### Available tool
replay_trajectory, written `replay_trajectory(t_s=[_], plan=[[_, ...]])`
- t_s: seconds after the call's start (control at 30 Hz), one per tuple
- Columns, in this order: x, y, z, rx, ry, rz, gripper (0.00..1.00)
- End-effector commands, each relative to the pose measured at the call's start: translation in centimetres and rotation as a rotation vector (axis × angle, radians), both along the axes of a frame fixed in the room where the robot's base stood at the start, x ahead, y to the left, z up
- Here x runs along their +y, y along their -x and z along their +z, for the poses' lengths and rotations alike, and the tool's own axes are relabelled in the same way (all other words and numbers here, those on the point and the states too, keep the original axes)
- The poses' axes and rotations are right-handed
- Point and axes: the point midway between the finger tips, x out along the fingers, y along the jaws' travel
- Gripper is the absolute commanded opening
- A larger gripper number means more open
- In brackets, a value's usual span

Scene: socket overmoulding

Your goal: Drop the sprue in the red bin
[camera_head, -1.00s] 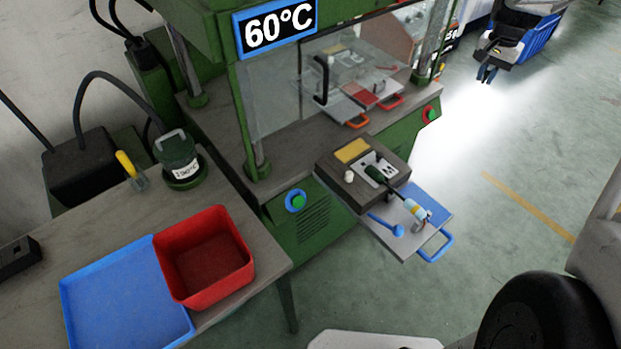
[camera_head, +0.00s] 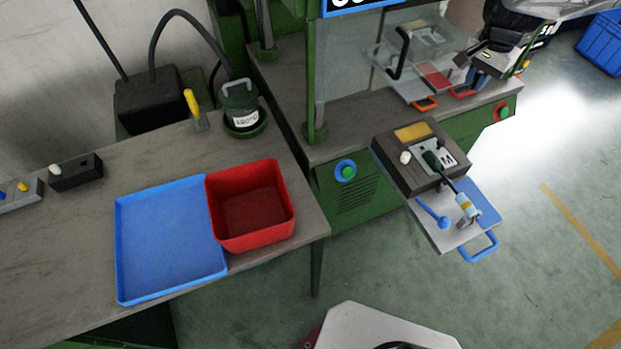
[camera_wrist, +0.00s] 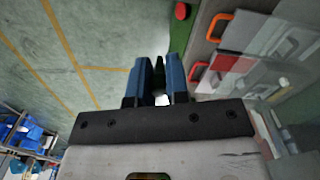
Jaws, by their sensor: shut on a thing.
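The red bin (camera_head: 224,230) stands on the bench in the head view, open at the top, and no object shows inside it. My gripper (camera_head: 474,84) is at the upper right of that view, by the right end of the green press and far from the bin. In the wrist view, its two blue fingers (camera_wrist: 157,78) are close together with a small dark piece, the sprue (camera_wrist: 158,74), between them. Most of the sprue is hidden by the fingers.
A blue tray (camera_head: 165,240) touches the bin's left side. The press (camera_head: 420,130) and its slide-out plate (camera_head: 440,238) with a blue handle lie between my gripper and the bin. A green pot (camera_head: 240,105) and a black box (camera_head: 76,172) stand behind on the bench.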

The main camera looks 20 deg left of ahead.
Motion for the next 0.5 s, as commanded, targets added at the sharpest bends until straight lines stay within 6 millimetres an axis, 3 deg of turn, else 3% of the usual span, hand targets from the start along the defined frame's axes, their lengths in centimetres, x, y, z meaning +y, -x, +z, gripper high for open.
replay_trajectory(t_s=[0.5], plan=[[9.3, 7.3, -1.2, 0.000, 0.000, 0.053, 0.00]])
